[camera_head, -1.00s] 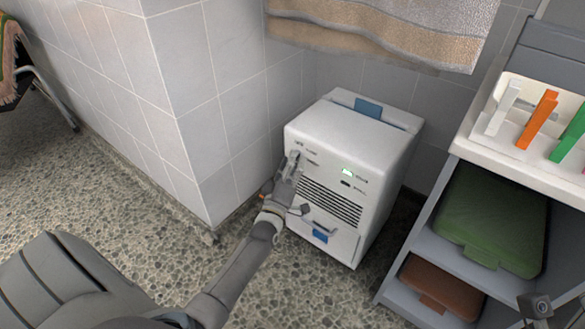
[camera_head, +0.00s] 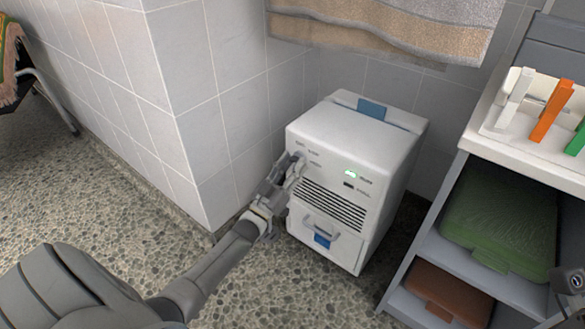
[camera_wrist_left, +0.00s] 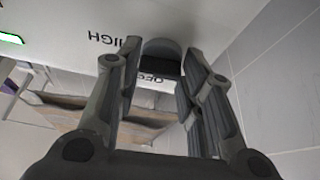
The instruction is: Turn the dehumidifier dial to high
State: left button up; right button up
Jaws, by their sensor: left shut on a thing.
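The white dehumidifier (camera_head: 352,143) stands on the floor in the corner, with its front panel towards me. My left gripper (camera_head: 297,168) is at the upper left of that panel and hides most of the dial there. A green light (camera_head: 350,173) glows on the panel.
A grey shelf unit (camera_head: 432,245) with green and brown folded items stands close on the right. Tiled wall (camera_head: 185,75) is on the left and behind. A towel (camera_head: 400,25) hangs above. Speckled floor (camera_head: 120,200) is open at the left.

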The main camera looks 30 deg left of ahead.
pick_arm(q)
jog(key=shift+f+m+h, duration=0.1)
jog(key=shift+m+h, duration=0.3)
jog(key=shift+m, duration=0.4)
jog(key=o, duration=1)
jog(key=shift+a, duration=0.1)
jog(key=shift+s, duration=0.1)
jog(key=v, duration=1.1)
jog(key=shift+s+a+f, duration=0.1)
jog(key=shift+s+f, duration=0.05)
jog(key=shift+s, duration=0.2)
